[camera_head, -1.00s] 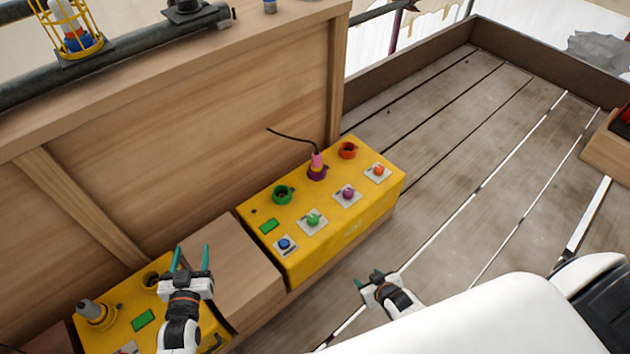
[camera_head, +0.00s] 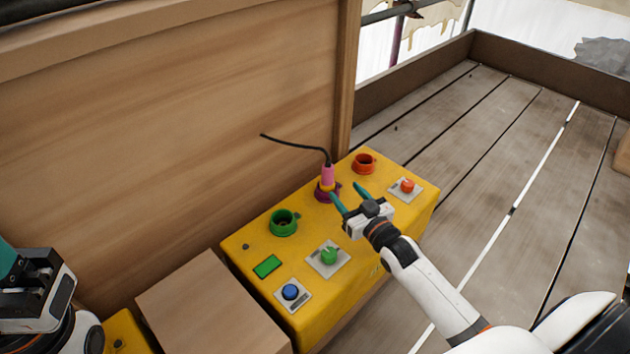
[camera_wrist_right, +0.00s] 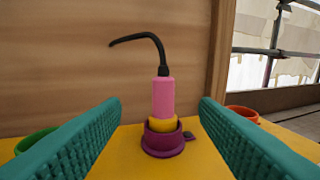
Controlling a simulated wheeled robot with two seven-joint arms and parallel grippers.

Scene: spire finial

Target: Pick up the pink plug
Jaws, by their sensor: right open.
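The pink plug (camera_head: 328,175) stands upright in the purple socket (camera_head: 322,195) on top of the yellow box (camera_head: 245,236). A black cable curves from its top to the left. In the right wrist view the pink plug (camera_wrist_right: 163,97) has a yellow lower part seated in the purple socket (camera_wrist_right: 165,142). My right gripper (camera_head: 347,197) is open and empty, just in front of the plug. In the wrist view its teal fingers stand on either side of the plug, which lies beyond them. My left gripper (camera_head: 12,262) is at the left edge; its fingertips are cut off.
A green socket (camera_head: 283,222) and a red-orange socket (camera_head: 364,163) flank the purple one. Green (camera_head: 328,255), blue (camera_head: 291,291) and orange (camera_head: 407,186) knobs sit on the box front. A wooden panel (camera_head: 180,130) rises close behind. The plank floor (camera_head: 500,170) at right is clear.

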